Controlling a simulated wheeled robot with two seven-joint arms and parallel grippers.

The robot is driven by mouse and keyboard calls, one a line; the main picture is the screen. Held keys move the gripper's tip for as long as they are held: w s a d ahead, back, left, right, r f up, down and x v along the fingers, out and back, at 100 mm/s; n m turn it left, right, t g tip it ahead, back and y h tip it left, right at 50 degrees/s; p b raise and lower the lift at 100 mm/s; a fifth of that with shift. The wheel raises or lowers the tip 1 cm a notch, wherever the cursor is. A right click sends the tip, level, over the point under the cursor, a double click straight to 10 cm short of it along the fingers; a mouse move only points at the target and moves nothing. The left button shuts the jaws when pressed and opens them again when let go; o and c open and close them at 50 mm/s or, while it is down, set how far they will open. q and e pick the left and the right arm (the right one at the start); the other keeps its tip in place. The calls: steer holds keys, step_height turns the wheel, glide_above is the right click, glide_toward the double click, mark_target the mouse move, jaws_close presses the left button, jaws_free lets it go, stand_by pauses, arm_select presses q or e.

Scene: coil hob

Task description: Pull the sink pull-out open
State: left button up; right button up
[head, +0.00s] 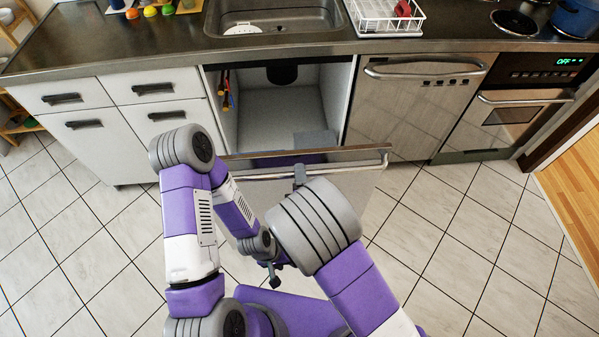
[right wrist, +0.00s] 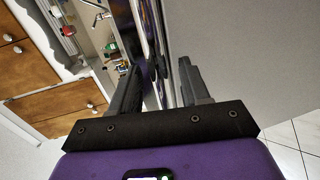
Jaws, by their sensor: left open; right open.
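My left gripper (head: 273,275) is open, lower down in front of the pull-out and apart from the handle.
White drawers (head: 85,118) stand left of the opening. A steel dishwasher front (head: 415,105) and an oven (head: 515,110) stand to the right. The sink (head: 275,15) and a white dish rack (head: 385,18) are above on the counter. Tiled floor (head: 450,240) is clear at right.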

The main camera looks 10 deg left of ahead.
steer(key=v, duration=0.5)
steer(key=shift+s+r+p, duration=0.1)
steer(key=shift+s+p, duration=0.25)
steer(key=s+d+f+m+g+h+p, duration=0.1)
steer(key=d+f+m+g+h, duration=0.2)
steer(key=d+f+m+g, duration=0.7)
steer(key=s+d+f+m+g+y, duration=0.1)
steer(key=s+d+f+m+g, duration=0.1)
steer(key=s+f+m, duration=0.3)
steer(key=s+d+f+m+g+y+p, duration=0.1)
steer(key=s+d+f+m, duration=0.3)
steer(key=m, duration=0.5)
steer(key=shift+s+d+f+g+y, duration=0.4)
steer(key=shift+s+f+g, duration=0.35)
steer(key=shift+s, duration=0.3)
